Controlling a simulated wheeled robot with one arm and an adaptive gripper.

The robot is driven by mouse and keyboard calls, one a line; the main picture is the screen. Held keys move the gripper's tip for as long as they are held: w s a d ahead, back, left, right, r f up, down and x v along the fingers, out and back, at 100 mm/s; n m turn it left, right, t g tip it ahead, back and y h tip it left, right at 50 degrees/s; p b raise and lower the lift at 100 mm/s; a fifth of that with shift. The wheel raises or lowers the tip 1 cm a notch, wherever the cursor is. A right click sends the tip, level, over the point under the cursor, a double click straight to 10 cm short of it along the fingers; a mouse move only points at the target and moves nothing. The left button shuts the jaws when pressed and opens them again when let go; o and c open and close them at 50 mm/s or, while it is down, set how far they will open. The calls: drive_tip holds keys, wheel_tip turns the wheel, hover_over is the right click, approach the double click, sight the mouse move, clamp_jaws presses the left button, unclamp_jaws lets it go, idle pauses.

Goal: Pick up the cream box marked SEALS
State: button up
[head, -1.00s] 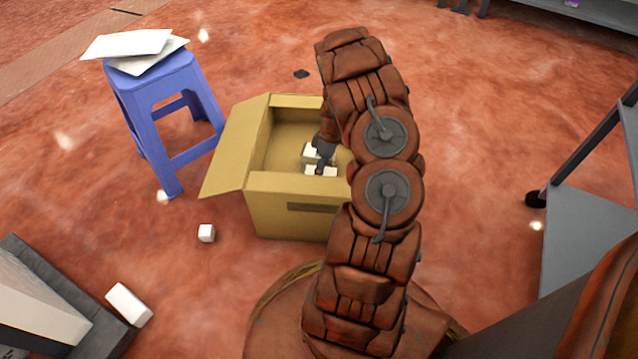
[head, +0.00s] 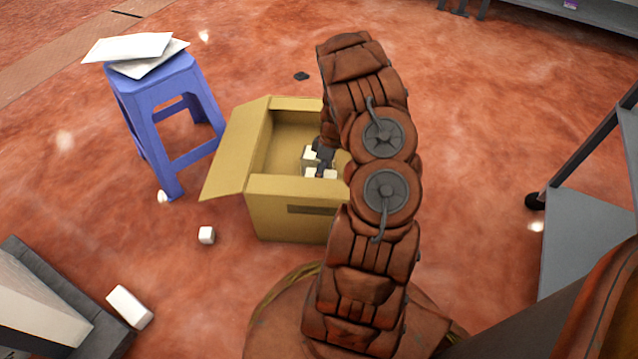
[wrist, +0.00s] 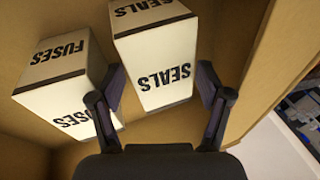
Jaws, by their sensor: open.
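The cream box marked SEALS (wrist: 157,60) stands inside the cardboard carton, in the upper middle of the wrist view. My gripper (wrist: 165,97) is open, with one dark finger on each side of the lower part of the SEALS box. I cannot tell whether either finger touches it. A cream box marked FUSES (wrist: 68,83) stands close to its left, beside my left finger. In the head view my gripper (head: 321,158) reaches down into the cardboard carton (head: 285,190), over small cream boxes whose labels cannot be read there. My arm hides the carton's right side.
A blue stool (head: 160,95) with white packets (head: 135,48) on top stands left of the carton. A grey shelf (head: 590,230) stands at right.

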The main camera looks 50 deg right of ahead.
drive_tip(key=c, duration=1.4)
drive_tip(key=shift+r+b, duration=0.15)
drive_tip(key=shift+b, duration=0.2)
drive_tip(key=shift+c, duration=0.4)
